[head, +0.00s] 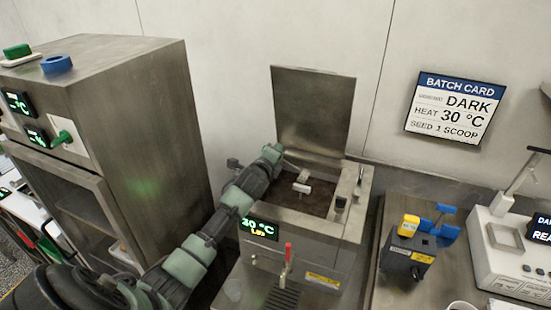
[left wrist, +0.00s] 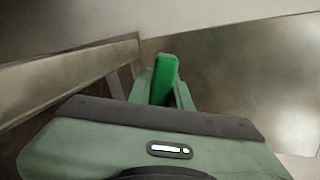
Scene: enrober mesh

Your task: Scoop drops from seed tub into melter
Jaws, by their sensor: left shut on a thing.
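The melter (head: 310,235) is a steel box with its lid standing open at the back. Dark brown mass fills its basin, and its display reads 30 °C. My left gripper (head: 273,154) is at the basin's back left edge, in front of the open lid. In the left wrist view my left gripper (left wrist: 163,88) is shut on a green handle (left wrist: 164,78), which sticks up between the fingers. I cannot see a scoop head or any drops on it. I cannot make out the seed tub in either view. My right gripper is not in view.
A white-topped fitting (head: 302,187) stands in the basin. A tall steel cabinet (head: 140,130) is at left, close to my left arm. A red-handled tap (head: 288,252) is on the melter's front. A black box with yellow and blue parts (head: 407,255) sits on the right bench.

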